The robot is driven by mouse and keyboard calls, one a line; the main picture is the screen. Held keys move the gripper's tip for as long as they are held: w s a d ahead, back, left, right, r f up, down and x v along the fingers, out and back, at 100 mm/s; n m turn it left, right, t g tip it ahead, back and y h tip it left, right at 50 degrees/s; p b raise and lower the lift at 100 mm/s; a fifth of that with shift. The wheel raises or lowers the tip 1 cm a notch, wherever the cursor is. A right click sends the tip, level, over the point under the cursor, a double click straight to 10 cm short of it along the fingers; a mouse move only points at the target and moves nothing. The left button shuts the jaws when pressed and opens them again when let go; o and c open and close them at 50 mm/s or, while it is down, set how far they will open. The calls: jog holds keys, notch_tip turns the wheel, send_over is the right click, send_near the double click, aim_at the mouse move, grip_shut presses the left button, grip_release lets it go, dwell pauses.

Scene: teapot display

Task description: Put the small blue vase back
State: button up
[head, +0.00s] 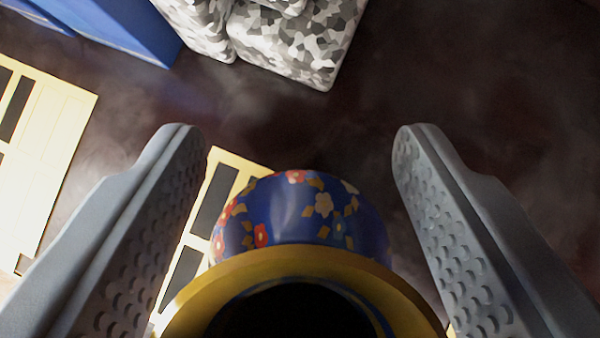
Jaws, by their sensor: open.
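A small blue vase (298,215) with red, white and tan flowers shows in the head view at the bottom centre. Its wide yellow rim (290,262) faces me, with a dark opening inside. The lower edge of the rim is cut off by the frame. My gripper (300,150) is open. Its two grey dimpled fingers stand to the left and right of the vase, with a gap on the right side. I cannot tell whether the left finger touches the rim. What the vase stands on is hidden.
A black and white patterned chair or sofa (290,45) stands at the top centre. A blue piece of furniture (130,25) is at the top left. A pale cabinet-like object (55,135) is at the left. The dark floor (480,85) is clear at the upper right.

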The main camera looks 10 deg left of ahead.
jog(key=a+v, duration=0.1)
jog(key=v, duration=1.1)
jog(key=s+f+t, duration=0.4)
jog(key=s+f, duration=0.8)
jog(key=s, duration=0.3)
jog(key=s+f+m+t, duration=0.1)
jog(key=s+f+t, duration=0.4)
jog(key=s+f, duration=0.7)
jog(key=s, duration=0.4)
jog(key=shift+d+f+h, duration=0.15)
jog(key=shift+f+h, duration=0.1)
jog(key=shift+h, duration=0.15)
